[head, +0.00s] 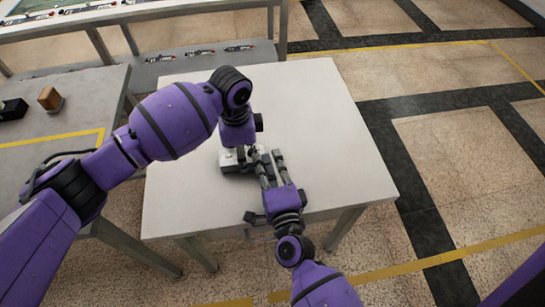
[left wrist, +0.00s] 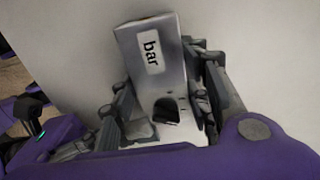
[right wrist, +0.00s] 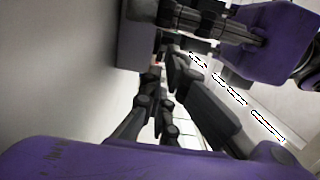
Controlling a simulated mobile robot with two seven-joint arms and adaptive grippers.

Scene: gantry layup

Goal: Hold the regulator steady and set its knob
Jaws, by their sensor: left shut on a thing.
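The regulator (head: 230,162) is a small light grey box on the white table. In the left wrist view its body (left wrist: 160,60) carries a "bar" label, and a dark knob-like part (left wrist: 166,110) shows near the palm. My left gripper (left wrist: 158,95) is shut on the regulator, one finger along each side; in the head view the wrist mostly hides this. My right gripper (head: 270,156) is low over the table, just right of the regulator. Its fingers (right wrist: 163,75) show a narrow gap, close to the left gripper. Whether they touch the knob is hidden.
The white table (head: 320,110) is clear at the back and right. A grey bench (head: 60,110) at the left bears a wooden block (head: 50,98) and a black box (head: 13,109). A rack (head: 200,60) with several small items stands behind. My two grippers are very close together.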

